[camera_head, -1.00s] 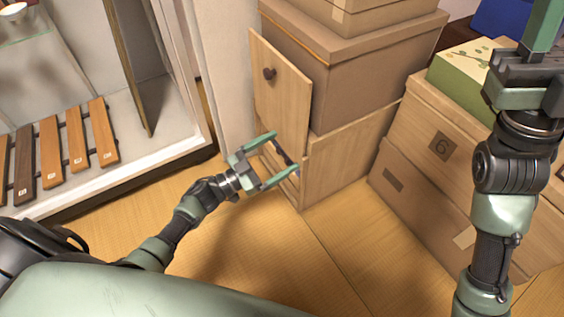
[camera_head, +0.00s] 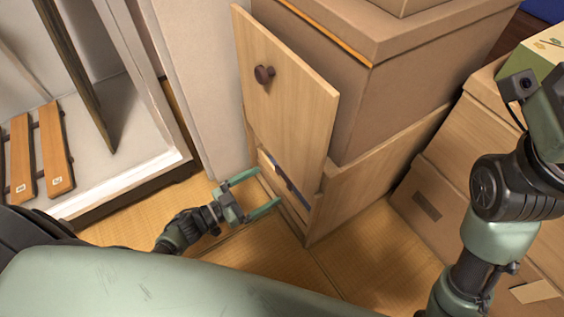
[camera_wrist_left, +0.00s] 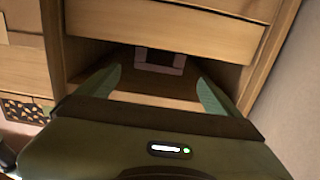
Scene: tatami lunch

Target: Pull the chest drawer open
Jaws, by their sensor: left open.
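The wooden chest (camera_head: 365,185) stands right of centre in the head view. A pale wooden front panel (camera_head: 295,115) with a dark round knob (camera_head: 264,74) faces me. Below it is an open gap with a low wooden front (camera_head: 285,203) and something dark inside, too small to tell. My left gripper (camera_head: 269,186) is open and empty, its fingertips at this gap, below the knob. In the left wrist view its fingers (camera_wrist_left: 160,74) are spread before a dark compartment, with a grey U-shaped piece (camera_wrist_left: 160,60) between them. I cannot tell whether they touch anything. My right gripper's fingers are out of view.
A brown box (camera_head: 410,75) rises behind the panel. Cardboard boxes (camera_head: 430,205) stand to the right, near my right arm. A pale wall edge (camera_head: 195,80) and an open cabinet (camera_head: 105,160) are to the left. Tatami floor (camera_head: 365,255) is bare before the chest.

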